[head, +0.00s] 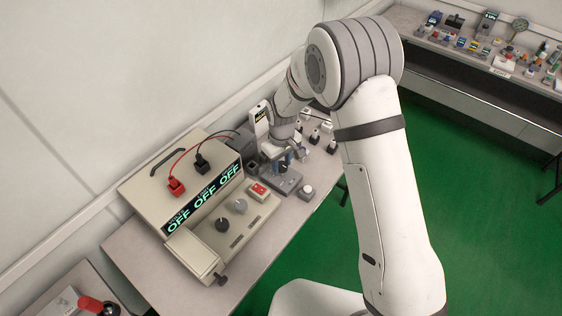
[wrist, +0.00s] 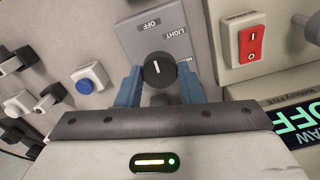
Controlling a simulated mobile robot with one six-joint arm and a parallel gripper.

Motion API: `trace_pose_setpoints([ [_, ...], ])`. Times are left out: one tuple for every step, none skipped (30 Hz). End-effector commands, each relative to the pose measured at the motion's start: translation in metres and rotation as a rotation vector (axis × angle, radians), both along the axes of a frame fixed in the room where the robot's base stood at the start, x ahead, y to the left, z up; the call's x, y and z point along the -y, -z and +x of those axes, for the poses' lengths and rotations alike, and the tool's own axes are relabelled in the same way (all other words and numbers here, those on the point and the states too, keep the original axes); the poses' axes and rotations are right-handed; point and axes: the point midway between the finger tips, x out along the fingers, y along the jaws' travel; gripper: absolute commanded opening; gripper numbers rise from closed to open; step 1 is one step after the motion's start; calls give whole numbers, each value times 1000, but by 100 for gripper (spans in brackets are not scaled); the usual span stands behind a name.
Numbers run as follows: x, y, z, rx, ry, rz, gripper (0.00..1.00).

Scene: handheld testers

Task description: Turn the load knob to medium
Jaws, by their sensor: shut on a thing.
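The load knob (wrist: 158,68) is a round black knob with a white pointer line on a grey label plate (wrist: 139,40). In the wrist view its pointer faces up, roughly toward the OFF mark. The LIGHT mark is to the upper right, and a partly hidden mark starting with M is at the right. My gripper (wrist: 158,88) has its two blue fingers on either side of the knob, shut on it. In the head view my gripper (head: 284,163) is over a grey tester (head: 285,182); the knob cannot be made out there.
A red rocker switch (wrist: 250,44) is at the right in the wrist view, and a blue button (wrist: 84,87) at the left. In the head view a beige tester (head: 190,228) with displays reading OFF stands to the left. A side bench (head: 480,70) is at the back right.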

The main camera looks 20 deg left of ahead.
Motion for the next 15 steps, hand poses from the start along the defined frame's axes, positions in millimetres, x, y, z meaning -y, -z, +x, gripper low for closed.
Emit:
trace_pose_setpoints([
  [0,1,1,4,22,2,11],
  [0,1,2,5,37,3,11],
  [0,1,2,5,62,3,11],
  [0,1,2,5,81,3,11],
  [0,1,2,5,103,3,11],
  [0,2,2,5,133,3,11],
  [0,2,2,5,159,3,11],
  [0,2,2,5,184,3,11],
  [0,2,2,5,220,3,11],
  [0,2,2,5,248,3,11],
  [0,2,2,5,276,3,11],
  [0,2,2,5,314,3,11],
  [0,2,2,6,343,3,11],
  [0,2,2,5,372,4,11],
  [0,2,2,5,410,4,11],
])
